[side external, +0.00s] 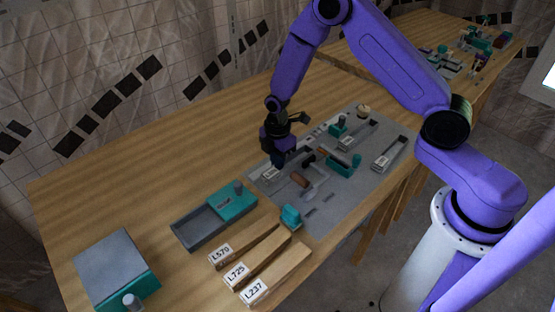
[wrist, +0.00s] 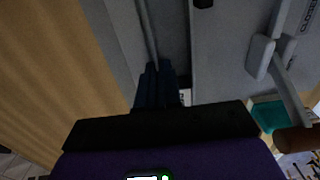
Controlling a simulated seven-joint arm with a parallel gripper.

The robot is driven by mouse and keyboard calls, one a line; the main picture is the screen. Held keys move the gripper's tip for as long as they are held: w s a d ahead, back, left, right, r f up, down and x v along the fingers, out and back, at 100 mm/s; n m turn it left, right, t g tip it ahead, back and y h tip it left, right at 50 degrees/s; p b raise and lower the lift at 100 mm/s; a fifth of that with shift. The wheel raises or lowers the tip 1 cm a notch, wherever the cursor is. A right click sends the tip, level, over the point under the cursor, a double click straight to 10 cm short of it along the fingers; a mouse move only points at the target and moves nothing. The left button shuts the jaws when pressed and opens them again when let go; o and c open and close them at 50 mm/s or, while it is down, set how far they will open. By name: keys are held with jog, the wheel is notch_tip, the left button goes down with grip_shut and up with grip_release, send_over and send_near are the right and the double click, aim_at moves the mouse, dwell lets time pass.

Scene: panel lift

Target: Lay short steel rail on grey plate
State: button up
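The grey plate (side external: 325,215) lies flat on the wooden table, with several parts on it; part of it shows in the wrist view (wrist: 225,85). My gripper (side external: 278,163) points down low over the plate's left edge, beside a small white-labelled piece (side external: 270,174). In the wrist view its dark fingers (wrist: 158,85) look close together, at the end of a thin grey strip (wrist: 148,30). That strip may be a rail; whether the fingers hold it is hidden. Rail-like channels lie on the plate at the right (side external: 388,153) and farther back (side external: 357,135). I cannot tell which is the short steel rail.
Wooden blocks labelled L570 (side external: 243,240), L725 (side external: 258,258) and L237 (side external: 277,274) lie in front. A grey tray with a teal lid (side external: 200,231) and a grey-teal box (side external: 112,266) stand left. Teal clamps (side external: 343,166) and a brown-handled lever (wrist: 295,138) are nearby. The table's back left is clear.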

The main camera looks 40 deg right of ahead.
jog(key=o, duration=0.3)
jog(key=shift+r, duration=0.15)
notch_tip(320, 180, up, 12)
dwell(0.5)
jog(key=s+d+r+m, duration=0.1)
jog(key=s+r, duration=0.4)
jog(key=s, duration=1)
jog(key=s+d+r+m, duration=0.1)
jog(key=s+r+m, duration=0.3)
jog(key=s, duration=1.2)
jog(key=shift+d+r, duration=0.15)
jog(key=shift+r, duration=0.7)
